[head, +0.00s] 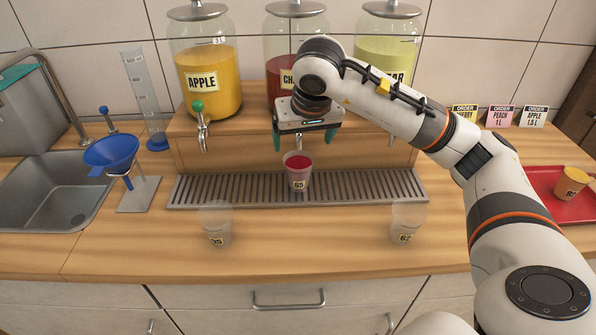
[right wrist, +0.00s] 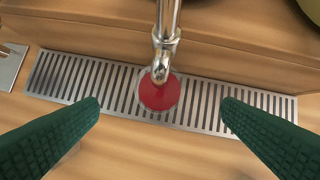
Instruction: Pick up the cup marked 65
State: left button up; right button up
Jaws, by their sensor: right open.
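The cup marked 65 (head: 298,172) stands upright on the drip grate under the middle tap and holds red liquid. In the right wrist view the red surface of the cup (right wrist: 157,96) shows partly behind the metal tap. My left gripper is not in view.
The tap (right wrist: 164,45) hangs over the cup. The metal drip grate (head: 225,190) runs below the dispensers. Clear cups marked 35 (head: 217,225) and 62 (head: 405,225) stand at the front. An orange-filled cup (head: 571,184) stands on a red tray (head: 545,205) at right. A blue funnel (head: 112,152) stands left.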

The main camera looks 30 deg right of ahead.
aim_at(300, 153)
jog(key=shift+w+d+f, duration=0.15)
jog(key=shift+w+f, duration=0.1)
jog(key=shift+f, duration=0.4)
jog(key=shift+w+f, duration=0.2)
jog(key=shift+f, duration=0.1)
jog(key=p+x, duration=0.1)
jog(key=x, duration=0.4)
jog(key=shift+s, duration=0.1)
jog(key=shift+f, duration=0.25)
jog(key=shift+r, duration=0.1)
jog(key=c, duration=1.6)
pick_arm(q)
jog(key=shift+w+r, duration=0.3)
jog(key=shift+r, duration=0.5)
pick_arm(e)
jog(key=shift+o, duration=0.2)
pick_arm(q)
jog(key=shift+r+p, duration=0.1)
jog(key=shift+p, duration=0.2)
pick_arm(e)
jog(key=shift+d+r, duration=0.1)
jog(key=shift+r, duration=0.1)
